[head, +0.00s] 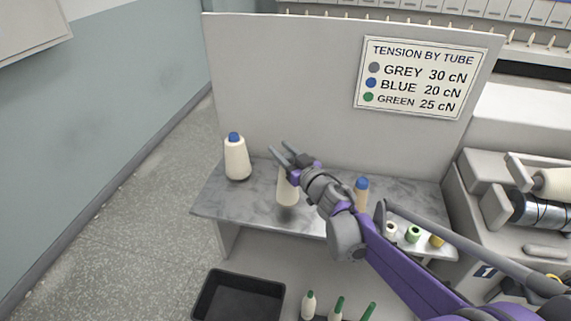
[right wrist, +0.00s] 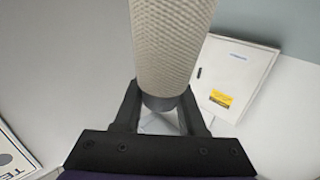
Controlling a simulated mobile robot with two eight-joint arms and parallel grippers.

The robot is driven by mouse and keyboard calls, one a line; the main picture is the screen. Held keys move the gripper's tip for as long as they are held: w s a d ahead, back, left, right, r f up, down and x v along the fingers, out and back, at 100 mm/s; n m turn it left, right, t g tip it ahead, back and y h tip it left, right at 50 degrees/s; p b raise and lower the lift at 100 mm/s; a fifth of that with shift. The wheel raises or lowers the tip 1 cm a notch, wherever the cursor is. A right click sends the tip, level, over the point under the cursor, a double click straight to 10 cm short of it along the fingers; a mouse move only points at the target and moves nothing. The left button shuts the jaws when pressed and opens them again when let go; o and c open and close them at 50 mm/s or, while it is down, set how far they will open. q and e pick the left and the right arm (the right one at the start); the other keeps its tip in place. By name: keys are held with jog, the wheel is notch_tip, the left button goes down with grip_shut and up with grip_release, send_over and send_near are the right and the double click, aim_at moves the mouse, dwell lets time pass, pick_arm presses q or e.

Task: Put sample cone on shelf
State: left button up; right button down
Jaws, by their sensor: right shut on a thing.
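My right gripper (head: 283,156) is shut on a cream yarn cone (head: 288,190) and holds it over the middle of the grey marbled shelf (head: 255,205). A shadow lies on the shelf just under the cone, which looks slightly above the surface. In the right wrist view the cone (right wrist: 172,40) sits between the two dark fingers, with a dark grey tube end (right wrist: 160,102) showing. The gripper hides part of the cone's top in the head view. My left gripper is not in view.
A blue-tipped cream cone (head: 237,160) stands at the shelf's left. A tan blue-tipped cone (head: 361,194) and several small spools (head: 414,234) are to the right, behind my arm. A tension sign (head: 420,77) hangs on the back panel. A black bin (head: 275,290) and green-tipped cones (head: 309,304) are below.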

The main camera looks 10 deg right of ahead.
jog(key=shift+f, duration=1.9)
jog(key=c, duration=0.9)
grip_release()
jog(key=shift+f, duration=0.15)
jog(key=o, duration=0.4)
jog(key=shift+r, duration=0.2)
